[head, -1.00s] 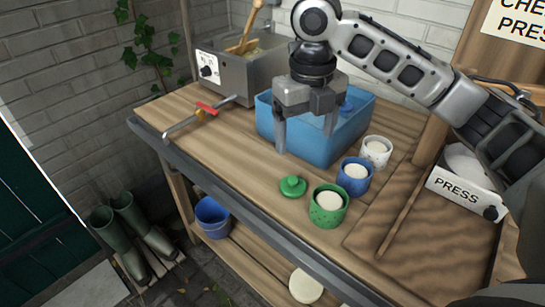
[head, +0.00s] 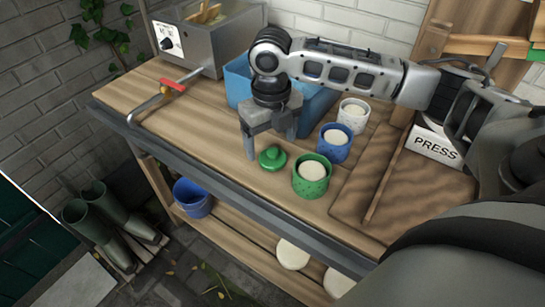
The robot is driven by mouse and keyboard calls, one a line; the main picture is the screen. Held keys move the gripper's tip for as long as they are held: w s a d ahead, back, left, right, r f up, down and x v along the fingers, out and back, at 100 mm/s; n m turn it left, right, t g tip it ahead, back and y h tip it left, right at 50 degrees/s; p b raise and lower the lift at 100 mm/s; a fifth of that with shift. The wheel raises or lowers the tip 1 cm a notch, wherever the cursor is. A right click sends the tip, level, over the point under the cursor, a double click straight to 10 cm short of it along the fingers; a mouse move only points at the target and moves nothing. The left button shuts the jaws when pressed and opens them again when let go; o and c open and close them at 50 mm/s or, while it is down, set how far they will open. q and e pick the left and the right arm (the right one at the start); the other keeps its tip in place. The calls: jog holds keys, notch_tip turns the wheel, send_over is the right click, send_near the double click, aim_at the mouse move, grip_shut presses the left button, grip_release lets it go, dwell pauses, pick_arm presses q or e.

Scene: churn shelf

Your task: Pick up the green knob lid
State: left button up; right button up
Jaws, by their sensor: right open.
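The green knob lid (head: 272,158) lies on the wooden bench top with its knob up, just left of the green speckled pot (head: 311,178). The pot is open and holds something pale. My right gripper (head: 271,150) points down over the bench at the lid, with its fingers spread. One finger is left of the lid and the other is behind and right of it. I cannot tell exactly how high the fingertips are. Nothing is between the fingers that looks gripped. My left gripper is not in view.
A blue pot (head: 335,143) and a white pot (head: 352,115) stand behind the green pot. A blue tub (head: 238,88) stands behind my gripper. A red-handled tool (head: 172,86) lies at the bench's left. A PRESS sign (head: 436,144) is at right.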

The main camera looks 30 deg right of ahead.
aim_at(273, 152)
jog(key=shift+d+f, duration=0.15)
jog(key=shift+f, duration=1.8)
jog(key=c, duration=1)
jog(key=shift+r, duration=0.1)
jog(key=shift+c, duration=0.2)
